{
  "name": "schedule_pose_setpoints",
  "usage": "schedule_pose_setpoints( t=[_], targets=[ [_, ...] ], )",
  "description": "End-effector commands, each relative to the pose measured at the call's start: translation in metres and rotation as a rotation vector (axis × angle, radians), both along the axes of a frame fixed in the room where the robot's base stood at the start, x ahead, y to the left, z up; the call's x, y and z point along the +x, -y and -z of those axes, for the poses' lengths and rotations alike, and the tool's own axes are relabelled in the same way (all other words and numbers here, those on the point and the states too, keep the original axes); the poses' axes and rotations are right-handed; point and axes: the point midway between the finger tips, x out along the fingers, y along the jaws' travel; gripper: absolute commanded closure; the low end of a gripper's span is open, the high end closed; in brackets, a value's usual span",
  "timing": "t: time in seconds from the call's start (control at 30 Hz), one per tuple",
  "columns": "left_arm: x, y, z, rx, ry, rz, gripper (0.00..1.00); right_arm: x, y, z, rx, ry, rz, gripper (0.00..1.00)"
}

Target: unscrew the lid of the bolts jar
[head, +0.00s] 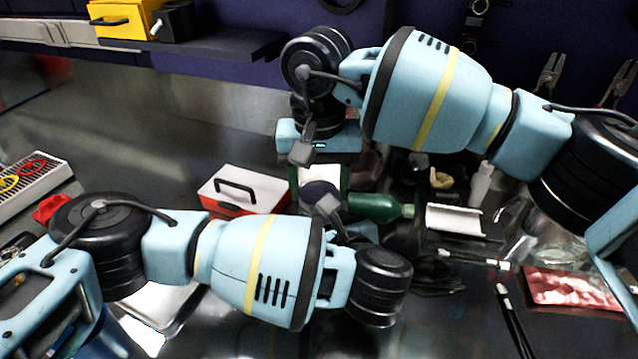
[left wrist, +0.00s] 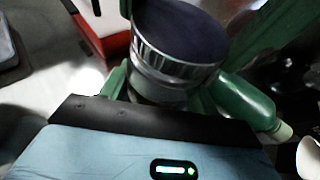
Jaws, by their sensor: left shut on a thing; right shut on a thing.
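The bolts jar shows in the left wrist view as a round dark top, its lid (left wrist: 182,25), with a ridged silver rim (left wrist: 155,60) and a clear-grey part below. The dark lid also shows in the head view (head: 318,190). My left gripper (left wrist: 160,95) is shut at the part below the rim; its fingertips are hard to make out. My right gripper (head: 320,145) is above and behind the lid in the head view. The lid looks level on the jar.
A green bottle (head: 372,207) lies close to the right of the jar. A red and white box with a black handle (head: 240,190) stands to its left. Pliers-like tools, a red packet (head: 570,290) and pens clutter the right. The steel bench is clear at back left.

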Motion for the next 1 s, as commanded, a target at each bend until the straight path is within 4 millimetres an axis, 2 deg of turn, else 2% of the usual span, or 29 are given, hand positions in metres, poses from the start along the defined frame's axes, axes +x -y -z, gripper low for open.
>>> schedule_pose_setpoints(
  t=[0.6, 1.0],
  targets=[
    [0.000, 0.000, 0.000, 0.000, 0.000, 0.000, 1.00, 0.000, 0.000, -0.018, 0.001, 0.000, 0.000, 0.71],
    [0.000, 0.000, 0.000, 0.000, 0.000, -0.001, 1.00, 0.000, 0.000, -0.021, 0.000, 0.000, 0.000, 0.71]
  ],
)
